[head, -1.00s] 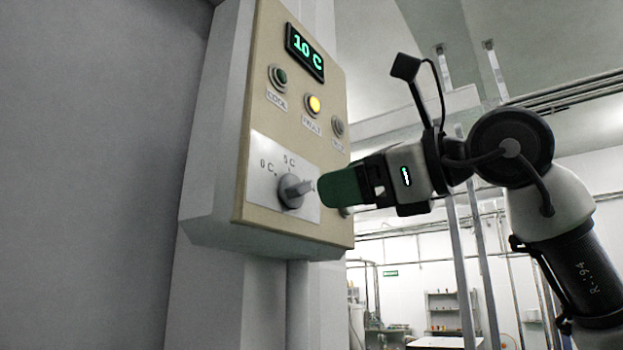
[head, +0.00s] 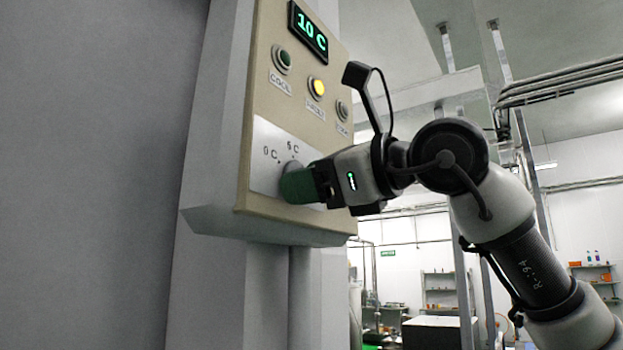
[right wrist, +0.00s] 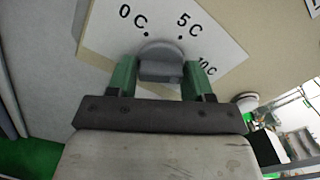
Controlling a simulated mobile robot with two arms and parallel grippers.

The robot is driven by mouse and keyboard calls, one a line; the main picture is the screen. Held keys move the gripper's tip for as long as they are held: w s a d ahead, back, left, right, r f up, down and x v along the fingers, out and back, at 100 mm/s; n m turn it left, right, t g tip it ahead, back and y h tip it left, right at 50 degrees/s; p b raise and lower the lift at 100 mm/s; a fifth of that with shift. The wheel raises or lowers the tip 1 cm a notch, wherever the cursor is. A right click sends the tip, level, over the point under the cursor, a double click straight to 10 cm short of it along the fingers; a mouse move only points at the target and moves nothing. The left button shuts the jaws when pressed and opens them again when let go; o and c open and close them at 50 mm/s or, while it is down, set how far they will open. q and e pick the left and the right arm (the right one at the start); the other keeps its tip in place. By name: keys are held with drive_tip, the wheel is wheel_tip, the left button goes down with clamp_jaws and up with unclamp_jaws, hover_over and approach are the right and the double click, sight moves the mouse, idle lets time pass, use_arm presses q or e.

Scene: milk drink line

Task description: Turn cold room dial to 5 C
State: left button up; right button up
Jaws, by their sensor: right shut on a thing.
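The cold room dial is a grey knob (right wrist: 160,62) on a white plate (head: 267,140) marked 0 C, 5 C and 10 C. The plate is on a beige control panel (head: 300,120). My right gripper (head: 294,184) is at the dial, its green fingers on both sides of the grip bar in the right wrist view (right wrist: 160,80), shut on it. In the head view the fingers hide most of the knob. The display (head: 308,33) reads 10 C in green. I cannot tell the dial's exact pointing. My left gripper is not in view.
A grey wall stands close on the left. Shelves (head: 437,290) are far behind on the right.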

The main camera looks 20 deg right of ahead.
drive_tip(key=shift+n, duration=0.4)
drive_tip(key=n+p, duration=0.1)
drive_tip(key=n, duration=0.1)
drive_tip(key=n+p, duration=0.1)
drive_tip(key=n, duration=0.1)
drive_tip(key=shift+d+r+n, duration=0.1)
drive_tip(key=shift+r+n, duration=0.1)
drive_tip(key=shift+n, duration=0.2)
drive_tip(key=n+p, duration=0.1)
drive_tip(key=n, duration=0.2)
drive_tip(key=shift+n+p, duration=0.65)
drive_tip(key=shift+n, duration=0.95)
drive_tip(key=shift+w, duration=0.1)
drive_tip(key=o, duration=0.8)
drive_tip(key=shift+d, duration=0.1)
